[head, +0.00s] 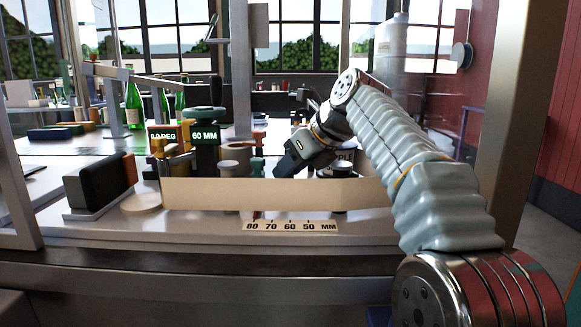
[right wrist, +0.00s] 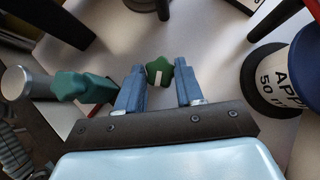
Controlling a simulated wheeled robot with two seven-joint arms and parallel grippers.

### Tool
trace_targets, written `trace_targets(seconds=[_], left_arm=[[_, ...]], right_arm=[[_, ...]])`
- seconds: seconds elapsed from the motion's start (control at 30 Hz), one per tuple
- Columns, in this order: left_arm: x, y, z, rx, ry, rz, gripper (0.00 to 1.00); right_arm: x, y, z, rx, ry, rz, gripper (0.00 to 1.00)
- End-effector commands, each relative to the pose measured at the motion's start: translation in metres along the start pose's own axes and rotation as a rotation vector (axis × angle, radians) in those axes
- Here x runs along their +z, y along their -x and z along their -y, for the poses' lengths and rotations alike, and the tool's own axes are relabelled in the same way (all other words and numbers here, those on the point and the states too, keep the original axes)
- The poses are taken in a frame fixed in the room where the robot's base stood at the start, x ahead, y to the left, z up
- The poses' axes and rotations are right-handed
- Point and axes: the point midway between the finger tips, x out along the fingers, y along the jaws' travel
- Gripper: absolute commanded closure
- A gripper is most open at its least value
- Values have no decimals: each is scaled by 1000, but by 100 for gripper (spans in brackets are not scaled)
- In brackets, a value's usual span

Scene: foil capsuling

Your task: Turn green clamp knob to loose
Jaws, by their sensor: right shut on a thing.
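The green clamp knob (right wrist: 158,71), star-shaped with a white stripe on top, shows in the right wrist view. It sits between the two blue fingers of my right gripper (right wrist: 160,82), which is shut on it. A second, larger green lobed knob (right wrist: 84,88) with a metal cylinder beside it stands to the left, outside the fingers. In the head view my right gripper (head: 291,163) reaches down onto the bench behind a beige board; its fingertips and the held knob are hidden there. My left gripper is not in view.
The beige board (head: 270,194) stands in front of the work area, with a scale label (head: 290,226) below it. A white container with black lettering (right wrist: 287,70) stands close at right in the wrist view. Displays (head: 205,136) and green bottles (head: 133,103) stand left.

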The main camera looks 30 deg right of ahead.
Motion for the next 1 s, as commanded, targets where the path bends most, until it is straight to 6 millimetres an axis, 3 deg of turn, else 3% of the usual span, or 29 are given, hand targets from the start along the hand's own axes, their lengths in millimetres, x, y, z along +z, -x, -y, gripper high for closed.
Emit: trace_targets(seconds=[0.07,0.1,0.27,0.53,0.67,0.77,1.0], left_arm=[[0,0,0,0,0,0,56],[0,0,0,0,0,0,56],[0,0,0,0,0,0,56],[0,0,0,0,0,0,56],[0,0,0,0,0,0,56],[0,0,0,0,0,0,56],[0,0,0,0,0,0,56]], right_arm=[[-1,-1,0,1,-1,-2,94],[-1,-1,0,1,-1,-3,62],[-1,-1,0,0,-1,-2,38],[0,0,0,-1,-1,-1,38],[0,10,0,-2,0,1,38],[1,28,0,-2,2,2,38],[0,90,1,-4,0,3,38]])
